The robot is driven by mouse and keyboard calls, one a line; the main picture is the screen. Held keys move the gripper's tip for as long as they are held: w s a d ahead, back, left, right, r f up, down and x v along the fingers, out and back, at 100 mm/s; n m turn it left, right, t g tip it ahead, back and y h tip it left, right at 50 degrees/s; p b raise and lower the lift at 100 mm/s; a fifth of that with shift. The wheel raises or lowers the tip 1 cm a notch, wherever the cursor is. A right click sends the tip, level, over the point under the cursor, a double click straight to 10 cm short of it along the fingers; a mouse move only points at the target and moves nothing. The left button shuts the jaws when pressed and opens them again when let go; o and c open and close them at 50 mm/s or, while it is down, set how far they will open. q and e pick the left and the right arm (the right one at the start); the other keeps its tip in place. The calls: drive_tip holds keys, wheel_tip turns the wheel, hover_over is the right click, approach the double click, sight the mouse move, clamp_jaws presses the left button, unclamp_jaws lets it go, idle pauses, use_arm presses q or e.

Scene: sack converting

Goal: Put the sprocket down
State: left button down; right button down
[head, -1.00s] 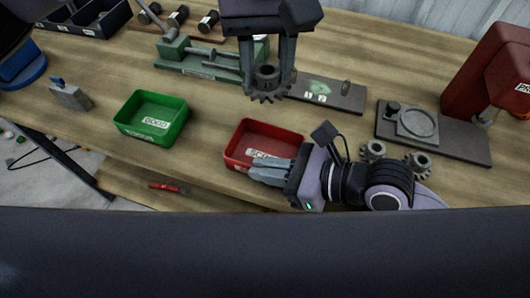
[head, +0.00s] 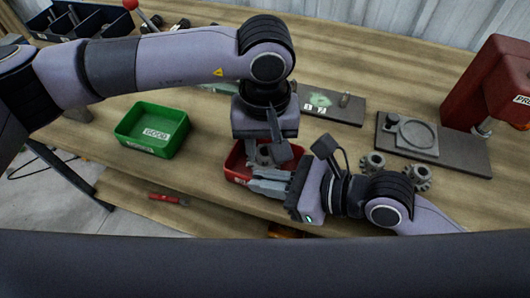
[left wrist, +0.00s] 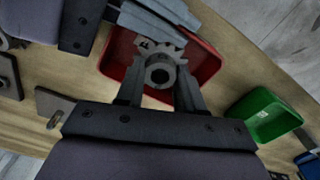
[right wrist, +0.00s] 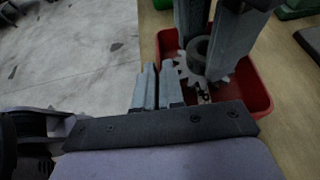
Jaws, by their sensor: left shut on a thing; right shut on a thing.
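The grey toothed sprocket (left wrist: 160,52) is between the fingers of my left gripper (head: 263,158), which is shut on it. The left gripper points down into the red tray (head: 236,165), with the sprocket inside the tray's outline. In the right wrist view the sprocket (right wrist: 216,79) is low in the tray; whether it touches the floor is unclear. My right gripper (head: 260,183) lies at the tray's front side. Its fingers (right wrist: 158,88) are shut on the tray's near wall, as far as I can see. The left arm hides part of the tray.
A labelled green tray (head: 151,131) stands left of the red one. Two more sprockets (head: 372,164) lie right of my right gripper, before a fixture plate (head: 455,150) and a red press (head: 490,85). The bench's front edge is close.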

sight(265, 158)
use_arm(q)
drive_tip(key=shift+f, duration=1.4)
drive_tip(key=shift+f, duration=0.1)
drive_tip(key=c, duration=0.7)
unclamp_jaws()
drive_tip(key=shift+f, duration=0.1)
wheel_tip(265, 158, up, 12)
drive_tip(key=shift+r, duration=0.2)
use_arm(e)
drive_tip(key=c, duration=1.2)
unclamp_jaws()
drive_tip(key=shift+o, duration=0.2)
